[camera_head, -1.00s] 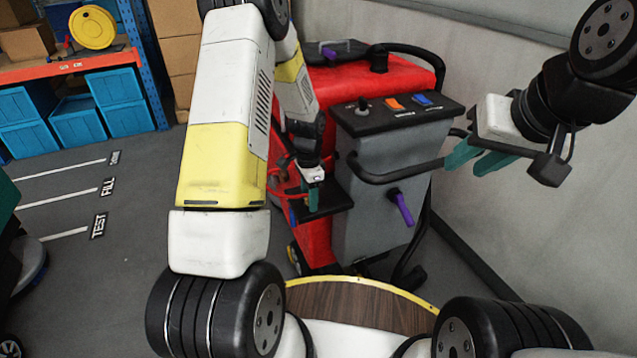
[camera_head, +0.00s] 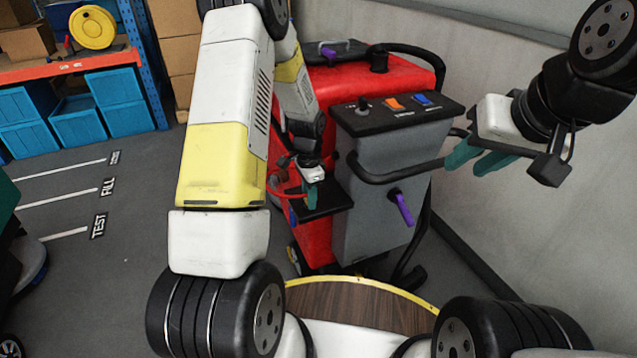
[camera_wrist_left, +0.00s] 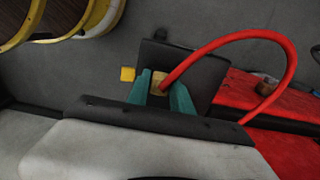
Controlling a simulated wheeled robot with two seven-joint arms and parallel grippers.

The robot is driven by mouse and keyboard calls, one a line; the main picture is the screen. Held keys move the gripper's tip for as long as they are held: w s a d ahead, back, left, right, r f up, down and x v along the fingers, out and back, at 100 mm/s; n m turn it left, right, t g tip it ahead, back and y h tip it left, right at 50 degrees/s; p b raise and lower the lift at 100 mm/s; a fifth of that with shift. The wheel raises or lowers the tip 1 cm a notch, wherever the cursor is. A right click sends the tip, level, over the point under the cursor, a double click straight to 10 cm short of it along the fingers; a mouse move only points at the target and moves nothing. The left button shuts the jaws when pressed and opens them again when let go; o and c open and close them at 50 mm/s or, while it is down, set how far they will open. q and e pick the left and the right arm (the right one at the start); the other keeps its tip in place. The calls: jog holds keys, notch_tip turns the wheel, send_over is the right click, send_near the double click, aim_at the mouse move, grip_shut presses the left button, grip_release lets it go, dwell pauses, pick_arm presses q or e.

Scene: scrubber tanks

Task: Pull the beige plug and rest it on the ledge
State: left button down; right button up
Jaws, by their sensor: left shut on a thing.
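My left gripper (camera_head: 311,196) is over the dark ledge (camera_head: 335,203) on the side of the red machine. The left wrist view shows its teal fingers (camera_wrist_left: 163,97) shut on the beige plug (camera_wrist_left: 158,86), over the dark ledge (camera_wrist_left: 196,68). A red cable (camera_wrist_left: 215,43) runs from the plug in a loop to the red machine body. I cannot tell whether the plug touches the ledge. The plug is hidden in the head view. My right gripper (camera_head: 471,165) is empty, its teal fingers apart, to the right of the machine.
The red machine (camera_head: 385,85) has a grey tank (camera_head: 375,220) with a black bar handle and a purple lever (camera_head: 401,207). A wall stands close on the right. Open floor lies on the left.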

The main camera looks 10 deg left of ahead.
dwell(0.8)
pick_arm(q)
jog(key=c, duration=0.6)
grip_release()
jog(key=shift+r, duration=0.1)
notch_tip(320, 180, up, 8)
jog(key=shift+f, duration=0.2)
